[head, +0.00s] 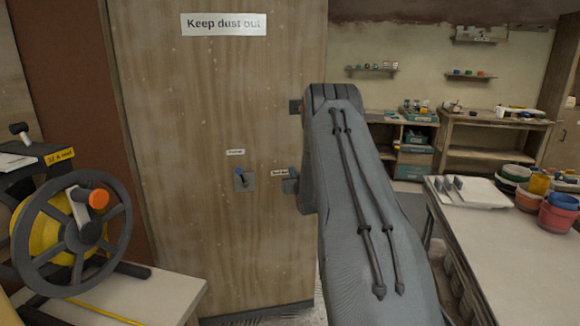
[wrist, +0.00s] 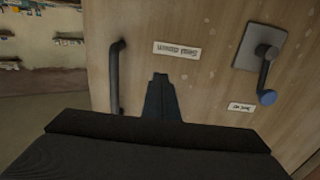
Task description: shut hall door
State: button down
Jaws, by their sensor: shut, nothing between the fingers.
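The wooden hall door (head: 200,110) fills the middle left of the head view, with a "Keep dust out" sign. The room shows past its right edge, so it appears to stand open. A lever handle (head: 242,179) on a grey plate is on the door; it also shows in the wrist view (wrist: 265,65). A dark upright pull handle (wrist: 117,78) is near the door edge in the wrist view. My gripper (wrist: 160,80) is shut and empty, in front of the door between the two handles. Whether it touches the door is unclear. In the head view my arm hides much there.
A cable reel (head: 75,232) stands on a bench at the left. A white-topped table (head: 520,260) with several pots (head: 557,212) is at the right. Shelves (head: 490,140) line the far wall. Some floor shows beyond the door edge in the wrist view.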

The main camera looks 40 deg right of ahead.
aim_at(288, 164)
jog(key=p+x, duration=0.1)
jog(key=x, duration=0.5)
jog(key=shift+w, duration=0.15)
dwell(0.3)
